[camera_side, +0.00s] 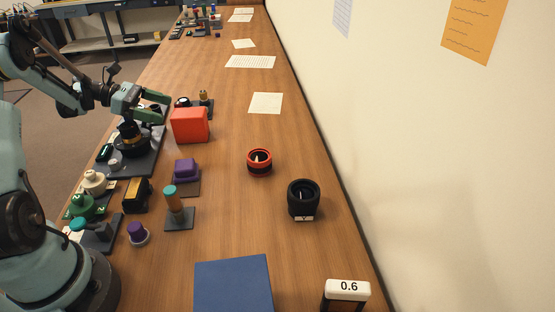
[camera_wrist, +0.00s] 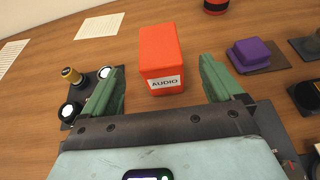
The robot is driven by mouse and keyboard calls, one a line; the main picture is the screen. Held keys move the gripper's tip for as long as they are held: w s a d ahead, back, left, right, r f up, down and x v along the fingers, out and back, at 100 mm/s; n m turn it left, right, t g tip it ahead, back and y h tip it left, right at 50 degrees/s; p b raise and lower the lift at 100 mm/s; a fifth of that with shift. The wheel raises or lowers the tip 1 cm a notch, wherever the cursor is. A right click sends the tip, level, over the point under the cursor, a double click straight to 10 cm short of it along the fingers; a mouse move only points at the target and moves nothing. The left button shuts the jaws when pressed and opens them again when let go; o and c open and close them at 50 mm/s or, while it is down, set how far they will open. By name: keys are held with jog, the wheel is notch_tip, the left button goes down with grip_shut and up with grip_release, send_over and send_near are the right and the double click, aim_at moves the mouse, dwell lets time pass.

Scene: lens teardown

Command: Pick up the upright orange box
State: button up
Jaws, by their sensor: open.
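The orange box (camera_side: 190,126) stands upright on the wooden table, in the upper left part of the side view. In the wrist view the orange box (camera_wrist: 161,58) shows a white label reading AUDIO on its near face. My gripper (camera_side: 158,107) is beside the box on its left in the side view. In the wrist view the green fingers of my gripper (camera_wrist: 162,85) are open and apart. The box shows between them, a little beyond the fingertips, and nothing is held.
A dark tray (camera_side: 152,160) with a black and gold part lies near my gripper. A purple block (camera_side: 186,171) sits on a brown base close to the box. A red and black ring (camera_side: 259,162) and a black cylinder (camera_side: 303,199) stand to the right.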

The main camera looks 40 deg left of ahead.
aim_at(179, 113)
jog(key=x, duration=0.8)
jog(key=shift+w+d+f, duration=0.1)
jog(key=shift+w+d, duration=0.15)
jog(key=c, duration=1.2)
